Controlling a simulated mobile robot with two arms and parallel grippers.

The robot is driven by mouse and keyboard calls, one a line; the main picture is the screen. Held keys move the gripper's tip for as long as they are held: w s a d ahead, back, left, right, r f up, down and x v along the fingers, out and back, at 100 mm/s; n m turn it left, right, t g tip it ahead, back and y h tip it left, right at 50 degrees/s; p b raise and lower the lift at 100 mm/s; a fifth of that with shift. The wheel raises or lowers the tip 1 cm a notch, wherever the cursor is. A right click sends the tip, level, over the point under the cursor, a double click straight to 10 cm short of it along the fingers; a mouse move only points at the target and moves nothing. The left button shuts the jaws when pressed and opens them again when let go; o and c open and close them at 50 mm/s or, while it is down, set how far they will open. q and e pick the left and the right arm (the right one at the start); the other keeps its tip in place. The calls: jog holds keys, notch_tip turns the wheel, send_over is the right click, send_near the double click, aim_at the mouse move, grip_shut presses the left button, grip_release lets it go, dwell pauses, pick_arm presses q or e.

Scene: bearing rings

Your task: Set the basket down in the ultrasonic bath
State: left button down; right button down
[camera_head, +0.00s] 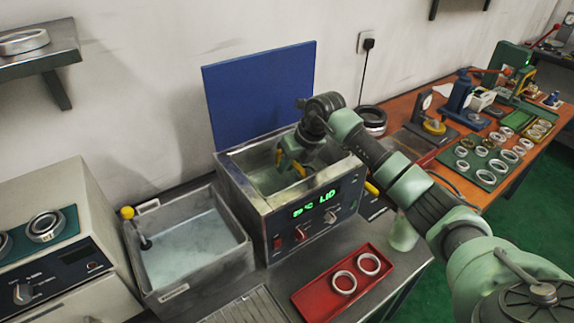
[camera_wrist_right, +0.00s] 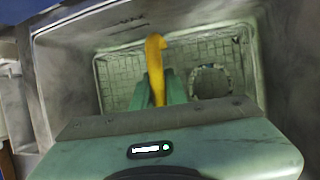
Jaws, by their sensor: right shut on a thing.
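The ultrasonic bath (camera_head: 258,225) stands on the bench with its blue lid (camera_head: 258,95) raised behind it; its green display reads a temperature and "LID". My right gripper (camera_head: 292,164) reaches down into the bath opening. In the right wrist view, its green fingers (camera_wrist_right: 158,95) are shut on the yellow handle (camera_wrist_right: 154,58) of the wire-mesh basket (camera_wrist_right: 118,72). The basket lies within the bath walls, with a ring (camera_wrist_right: 211,80) in its right part. I cannot tell whether the basket touches the bath floor. My left gripper is out of view.
A grey rinse tank (camera_head: 190,250) with liquid and a yellow-knobbed tool (camera_head: 130,214) stands left of the bath. A red tray (camera_head: 318,300) with two rings lies in front. The orange bench at right holds presses and a green ring mat (camera_head: 482,170).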

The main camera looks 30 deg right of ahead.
jog(key=shift+d+f, duration=0.1)
dwell(0.5)
jog(key=c, duration=1.3)
grip_release()
jog(key=shift+c, duration=0.2)
jog(key=shift+f, duration=0.1)
jog(key=shift+r+p, duration=3.45)
jog(key=shift+r, duration=2.2)
jog(key=shift+f, duration=0.15)
